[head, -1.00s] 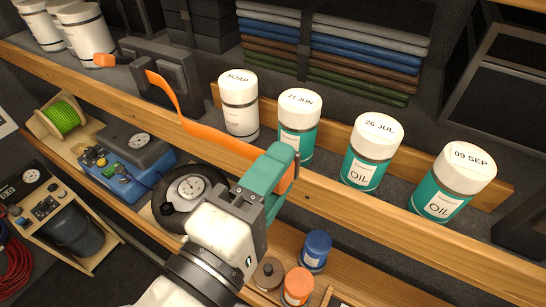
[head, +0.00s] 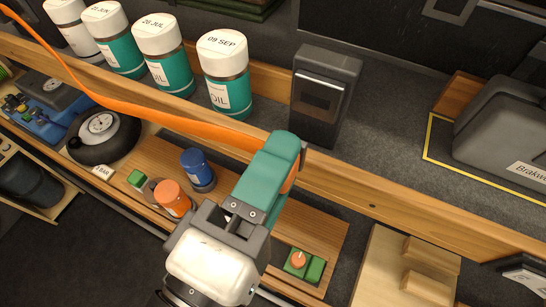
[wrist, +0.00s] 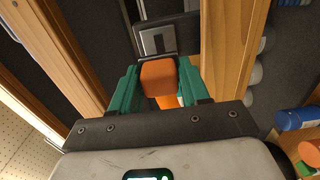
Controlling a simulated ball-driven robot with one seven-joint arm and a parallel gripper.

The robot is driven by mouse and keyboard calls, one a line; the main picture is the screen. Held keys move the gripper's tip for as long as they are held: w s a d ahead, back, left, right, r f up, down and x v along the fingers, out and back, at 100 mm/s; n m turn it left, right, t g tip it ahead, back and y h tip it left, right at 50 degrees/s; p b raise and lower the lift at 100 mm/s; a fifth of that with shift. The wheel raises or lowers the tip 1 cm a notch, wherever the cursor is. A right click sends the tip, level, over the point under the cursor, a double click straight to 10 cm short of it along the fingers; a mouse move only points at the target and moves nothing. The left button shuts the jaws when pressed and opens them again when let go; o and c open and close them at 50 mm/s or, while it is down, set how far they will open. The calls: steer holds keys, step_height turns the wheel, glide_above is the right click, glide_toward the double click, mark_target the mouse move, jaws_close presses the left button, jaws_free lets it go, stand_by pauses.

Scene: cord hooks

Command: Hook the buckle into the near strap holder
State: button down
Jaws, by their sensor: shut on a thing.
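My gripper (head: 283,158) has teal fingers and is shut on the orange buckle, above the shelf's front wooden rail. The buckle (wrist: 158,80) shows as an orange block between the fingers in the wrist view. In the head view the fingers mostly hide it. The orange strap (head: 150,113) runs from the gripper leftward in front of the jars and out of view at upper left. A dark grey upright block with a pale-edged recess, which looks like the near strap holder (head: 325,100), stands on the shelf beyond and right of the gripper, apart from the buckle.
An oil jar (head: 227,85) stands left of the holder, with several more jars further left. A grey case (head: 510,125) sits inside a yellow outline at right. Below are blue (head: 197,170) and orange (head: 172,198) capped pots. Grey shelf floor right of the holder is clear.

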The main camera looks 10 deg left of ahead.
mark_target(315, 101)
steer(key=shift+d, duration=0.1)
steer(key=b+x, duration=0.1)
steer(key=x, duration=0.4)
steer(key=shift+w, duration=0.4)
stand_by(0.3)
steer(key=shift+p, duration=0.7)
stand_by(2.0)
steer(key=shift+w+d, duration=0.25)
steer(key=shift+w, duration=0.3)
stand_by(0.5)
steer(key=shift+c, duration=2.4)
jaws_free()
steer(key=b+v, duration=0.1)
steer(key=v, duration=1)
steer(key=shift+b, duration=0.35)
